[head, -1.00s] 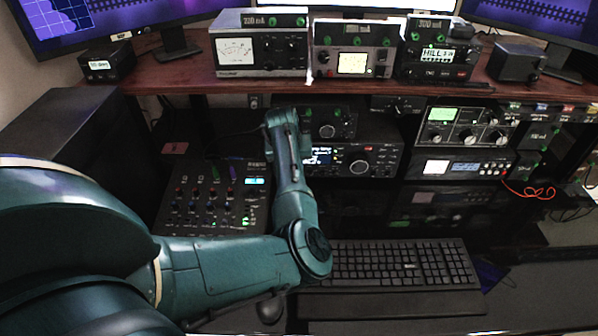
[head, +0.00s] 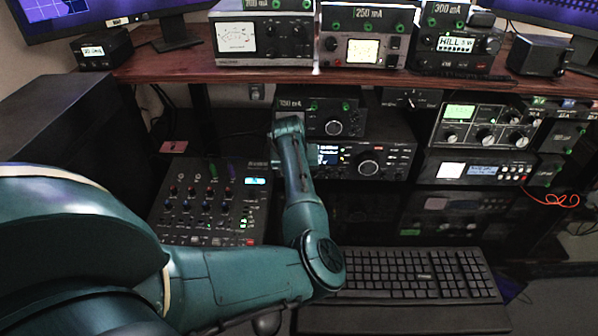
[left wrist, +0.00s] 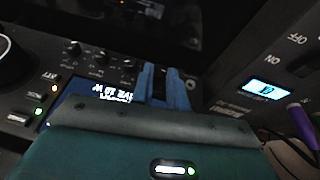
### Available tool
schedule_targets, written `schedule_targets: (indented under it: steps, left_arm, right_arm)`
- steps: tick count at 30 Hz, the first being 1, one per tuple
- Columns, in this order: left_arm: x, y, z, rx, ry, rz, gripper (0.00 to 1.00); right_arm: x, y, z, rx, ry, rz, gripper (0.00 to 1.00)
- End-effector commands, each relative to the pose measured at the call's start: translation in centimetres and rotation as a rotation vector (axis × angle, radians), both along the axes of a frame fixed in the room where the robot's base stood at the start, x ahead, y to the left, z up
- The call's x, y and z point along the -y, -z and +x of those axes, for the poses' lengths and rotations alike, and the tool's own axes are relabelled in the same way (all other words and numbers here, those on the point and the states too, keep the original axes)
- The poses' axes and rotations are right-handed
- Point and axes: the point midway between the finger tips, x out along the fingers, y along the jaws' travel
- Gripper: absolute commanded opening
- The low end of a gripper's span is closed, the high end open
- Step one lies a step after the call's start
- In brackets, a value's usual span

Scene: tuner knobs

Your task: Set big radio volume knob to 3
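The big radio (head: 400,160) is a black unit under the shelf with a lit screen (head: 328,155) and a large round dial (head: 369,167). In the left wrist view its screen (left wrist: 108,96) appears upside down, with small knobs (left wrist: 100,55) beyond it and part of the large dial (left wrist: 8,62) at the left edge. I cannot tell which knob is volume or read its setting. My left gripper (left wrist: 163,88) shows two blue fingers with a narrow dark gap, empty, in front of the radio beside its screen. In the head view my forearm hides the fingers. My right gripper is not seen.
A smaller radio (head: 322,118) sits on the big one. A mixer (head: 208,200) stands left of my forearm, and its lit display shows in the left wrist view (left wrist: 268,89). A keyboard (head: 415,272) lies in front. The wooden shelf (head: 300,82) overhangs, carrying several instruments.

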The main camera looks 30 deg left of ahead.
Motion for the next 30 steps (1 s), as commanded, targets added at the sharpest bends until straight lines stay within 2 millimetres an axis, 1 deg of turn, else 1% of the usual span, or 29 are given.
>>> schedule_targets:
  steps: [1,5,6,11,15,16,21,24,30]
  left_arm:
    - [0.0,0.0,0.0,0.0,0.0,0.0,0.11]
    - [0.0,0.0,0.0,0.0,0.0,0.0,0.01]
    - [0.0,0.0,0.0,0.0,0.0,0.0,0.0]
    - [0.1,-0.1,0.0,-0.009,0.001,0.01,0.0]
    - [0.4,-0.5,0.2,-0.073,0.007,0.107,0.0]
    - [0.4,-0.5,0.2,-0.091,0.007,0.135,0.0]
    - [0.8,0.1,0.5,-0.18,0.006,0.289,0.0]
    - [0.8,0.2,0.6,-0.212,0.004,0.34,0.0]
    - [0.9,0.1,0.6,-0.221,0.0,0.361,0.0]
  right_arm:
    - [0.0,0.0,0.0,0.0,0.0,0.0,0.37]
    - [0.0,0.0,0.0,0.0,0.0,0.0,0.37]
    - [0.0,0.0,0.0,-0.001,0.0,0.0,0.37]
    - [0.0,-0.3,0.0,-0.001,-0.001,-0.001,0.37]
    - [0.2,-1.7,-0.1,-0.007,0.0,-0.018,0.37]
    - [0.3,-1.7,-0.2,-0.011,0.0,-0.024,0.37]
    - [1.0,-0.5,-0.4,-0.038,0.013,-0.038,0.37]
    - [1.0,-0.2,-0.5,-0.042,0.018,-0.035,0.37]
    - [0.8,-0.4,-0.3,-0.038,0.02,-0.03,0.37]
